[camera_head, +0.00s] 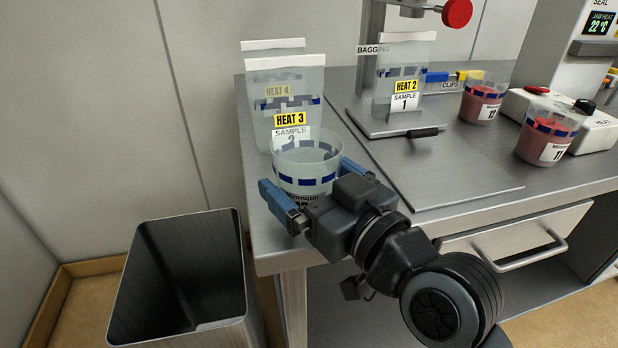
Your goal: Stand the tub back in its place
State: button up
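A clear, empty-looking tub (306,168) with a blue-dashed band and a partly hidden label is at the bench's left front corner, in front of the clear bags. It looks upright. My gripper (305,174) reaches in from the front right, with one blue finger on each side of the tub. I cannot tell whether the fingers press on it or stand slightly apart from it. The tub's base is hidden by my gripper, so I cannot tell whether it rests on the bench (460,160).
Bags marked HEAT 3 (288,92) and HEAT 4 (277,46) stand behind the tub. A HEAT 2 bag (405,72) stands on the bagging plate. Red-filled tubs (485,102) (546,134) are at right, near the sealer (594,132). An open bin (182,232) stands left of the bench.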

jog(key=shift+r, duration=0.2)
jog(key=v, duration=1.2)
jog(key=shift+b, duration=0.35)
jog(key=shift+d, duration=0.1)
jog(key=s+d+f+m+t+h, duration=0.1)
jog(key=s+d+f+m+h, duration=0.55)
jog(key=s+d+f, duration=0.5)
jog(key=s+d+f+h, duration=0.1)
jog(key=s+h, duration=0.1)
jog(key=s, duration=0.6)
jog(key=s+d+f+m+h, duration=0.1)
jog(key=s+d+f+h, duration=0.1)
jog(key=s, duration=0.6)
jog(key=shift+s+d, duration=0.15)
jog(key=shift+d, duration=0.2)
